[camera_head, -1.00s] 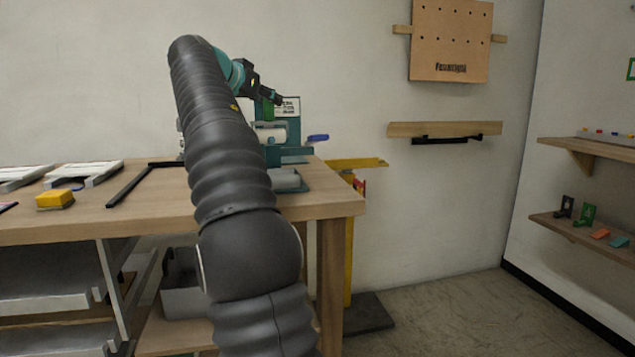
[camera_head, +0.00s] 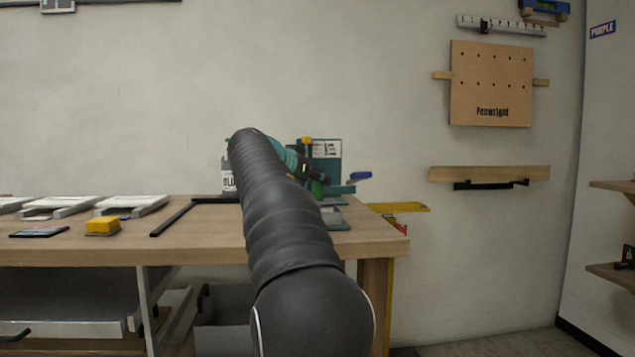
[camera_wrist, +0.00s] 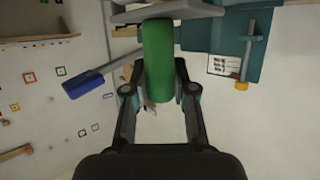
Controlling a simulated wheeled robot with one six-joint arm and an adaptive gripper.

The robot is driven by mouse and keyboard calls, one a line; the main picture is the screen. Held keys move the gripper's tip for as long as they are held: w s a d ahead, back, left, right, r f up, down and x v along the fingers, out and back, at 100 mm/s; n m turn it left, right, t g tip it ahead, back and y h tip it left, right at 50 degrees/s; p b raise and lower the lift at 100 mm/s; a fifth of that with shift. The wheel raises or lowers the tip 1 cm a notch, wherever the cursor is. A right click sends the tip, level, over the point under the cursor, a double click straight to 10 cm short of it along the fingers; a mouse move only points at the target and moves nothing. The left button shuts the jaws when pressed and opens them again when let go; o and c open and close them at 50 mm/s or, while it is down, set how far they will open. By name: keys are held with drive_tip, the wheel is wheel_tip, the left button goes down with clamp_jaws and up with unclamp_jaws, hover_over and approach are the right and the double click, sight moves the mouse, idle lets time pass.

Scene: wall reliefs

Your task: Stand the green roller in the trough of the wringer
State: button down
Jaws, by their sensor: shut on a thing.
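The green roller (camera_wrist: 158,60) is held between the two fingers of my gripper (camera_wrist: 157,92) in the wrist view. A little of it shows past my arm in the head view (camera_head: 318,188). The wringer (camera_head: 328,152) is a teal frame with a white label and a blue handle (camera_head: 360,176), at the right end of the bench. In the wrist view its teal body (camera_wrist: 285,62) is at upper right and the handle (camera_wrist: 82,84) at left. A grey piece (camera_wrist: 168,12) crosses the roller's far end; I cannot tell whether they touch. My arm hides much of the wringer in the head view.
The wooden bench (camera_head: 200,240) holds a yellow block (camera_head: 102,226), a black bar (camera_head: 173,218) and several pale trays (camera_head: 132,205) on the left. A yellow bracket (camera_head: 400,207) sticks out beyond the bench's right end. The wall shelf (camera_head: 490,174) is farther right.

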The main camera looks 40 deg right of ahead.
drive_tip(key=shift+f+b, duration=0.65)
drive_tip(key=shift+f, duration=0.1)
drive_tip(key=c, duration=0.9)
unclamp_jaws()
drive_tip(key=shift+w+f, duration=0.1)
drive_tip(key=shift+f, duration=0.05)
drive_tip(key=shift+c, duration=0.2)
drive_tip(key=shift+r, duration=0.2)
drive_tip(key=shift+r, duration=0.1)
drive_tip(key=shift+r+p, duration=0.3)
drive_tip(key=shift+p, duration=0.05)
drive_tip(key=v, duration=1.2)
drive_tip(key=shift+r+p, duration=0.3)
drive_tip(key=shift+r, duration=0.05)
drive_tip(key=shift+a+f, duration=0.1)
